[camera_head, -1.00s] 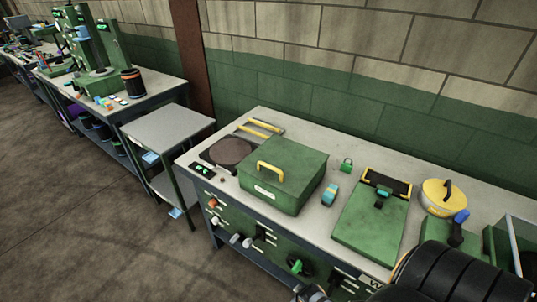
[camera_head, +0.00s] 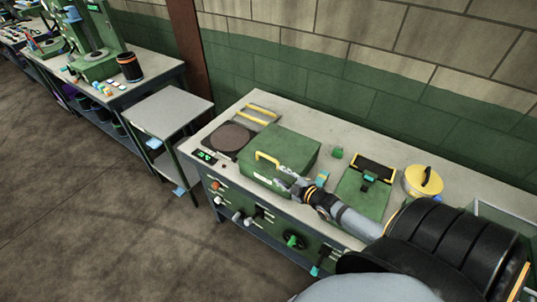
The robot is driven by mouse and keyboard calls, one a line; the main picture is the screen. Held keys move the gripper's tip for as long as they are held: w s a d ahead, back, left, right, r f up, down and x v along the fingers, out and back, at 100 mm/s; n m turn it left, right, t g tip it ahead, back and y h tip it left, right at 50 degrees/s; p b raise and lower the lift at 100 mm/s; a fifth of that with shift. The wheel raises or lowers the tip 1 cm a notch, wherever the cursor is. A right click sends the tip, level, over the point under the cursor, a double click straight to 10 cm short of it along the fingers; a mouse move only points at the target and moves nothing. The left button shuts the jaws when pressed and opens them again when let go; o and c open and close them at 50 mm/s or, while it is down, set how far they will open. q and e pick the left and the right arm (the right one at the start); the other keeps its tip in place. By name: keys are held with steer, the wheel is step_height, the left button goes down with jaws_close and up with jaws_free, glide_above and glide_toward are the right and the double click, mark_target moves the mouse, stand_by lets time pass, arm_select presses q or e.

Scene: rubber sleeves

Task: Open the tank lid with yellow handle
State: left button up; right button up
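The tank is a green box on the workbench, with a flat green lid (camera_head: 290,146). A yellow handle (camera_head: 267,158) sits on the lid near its front edge, and the lid looks closed. My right gripper (camera_head: 282,180) is at the front right of the tank, close to the right end of the handle. It is small here, and I cannot tell how far its fingers are apart or whether they touch the handle. My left gripper is out of view.
A dark round plate (camera_head: 230,138) is left of the tank. The bench front (camera_head: 262,215) carries several knobs.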

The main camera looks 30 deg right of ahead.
mark_target(268, 157)
steer(key=shift+w+d+r+n+t, duration=0.15)
steer(key=shift+d+r+n+t, duration=0.15)
steer(key=shift+d+r, duration=0.2)
steer(key=shift+w+d+r+n+t, duration=0.2)
steer(key=shift+d+r+t, duration=0.1)
steer(key=shift+d+r, duration=0.15)
steer(key=shift+w+a+f, duration=0.1)
steer(key=shift+w, duration=0.2)
steer(key=w+b, duration=0.1)
steer(key=w+f+b, duration=0.1)
steer(key=b, duration=0.1)
steer(key=shift+w+a+f, duration=0.1)
steer(key=shift+w+f, duration=0.2)
steer(key=shift+w, duration=0.05)
steer(key=b+x, duration=0.6)
steer(key=b, duration=0.7)
steer(key=shift+w+r, duration=0.1)
steer(key=shift+w, duration=0.1)
steer(key=shift+w+r+b, duration=0.25)
steer(key=shift+b, duration=0.25)
jaws_close()
